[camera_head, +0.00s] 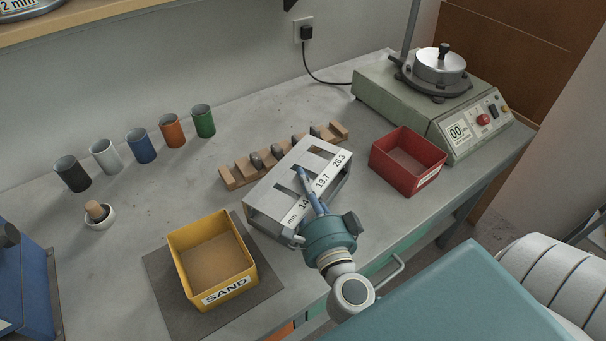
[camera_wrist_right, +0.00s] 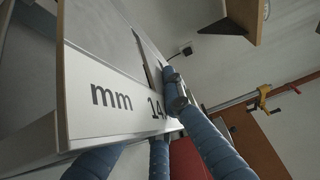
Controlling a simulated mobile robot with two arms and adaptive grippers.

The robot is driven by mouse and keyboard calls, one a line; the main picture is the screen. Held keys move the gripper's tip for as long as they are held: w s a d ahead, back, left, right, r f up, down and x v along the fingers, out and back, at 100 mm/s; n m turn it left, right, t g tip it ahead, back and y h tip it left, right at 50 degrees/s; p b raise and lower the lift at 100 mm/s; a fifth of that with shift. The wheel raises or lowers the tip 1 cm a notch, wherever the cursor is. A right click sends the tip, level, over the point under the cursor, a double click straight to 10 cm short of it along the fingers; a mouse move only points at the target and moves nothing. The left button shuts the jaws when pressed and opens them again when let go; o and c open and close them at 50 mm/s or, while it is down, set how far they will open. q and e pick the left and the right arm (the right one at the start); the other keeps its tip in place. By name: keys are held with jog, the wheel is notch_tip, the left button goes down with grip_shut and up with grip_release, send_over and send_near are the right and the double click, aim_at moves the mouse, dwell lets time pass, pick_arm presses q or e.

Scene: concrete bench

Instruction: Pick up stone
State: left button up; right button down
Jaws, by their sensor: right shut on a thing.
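My right gripper (camera_head: 306,178) has blue fingers and reaches over a grey metal gauge (camera_head: 262,208) with slots and a strip marked mm, 14, 19.7 and 26.3. In the right wrist view, its fingers (camera_wrist_right: 172,78) are shut on a small grey stone (camera_wrist_right: 177,97), close to the gauge's slots; whether the stone touches the gauge I cannot tell. In the head view the held stone is too small and covered to make out. Several grey stones (camera_head: 276,151) sit in a notched wooden rack (camera_head: 228,181) behind the gauge. My left gripper is not in view.
A yellow SAND box (camera_head: 183,278) stands on a dark mat left of the gauge. A red bin (camera_head: 436,165) and a green machine (camera_head: 385,98) are to the right. Several coloured cups (camera_head: 141,146) and a mortar (camera_head: 100,220) stand at the left. Bench between cups and rack is clear.

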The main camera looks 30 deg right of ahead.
jog(key=shift+w+f, duration=0.1)
jog(key=shift+f, duration=0.35)
jog(key=shift+f, duration=0.1)
jog(key=c, duration=2.3)
grip_release()
jog(key=shift+f, duration=0.3)
jog(key=o, duration=0.4)
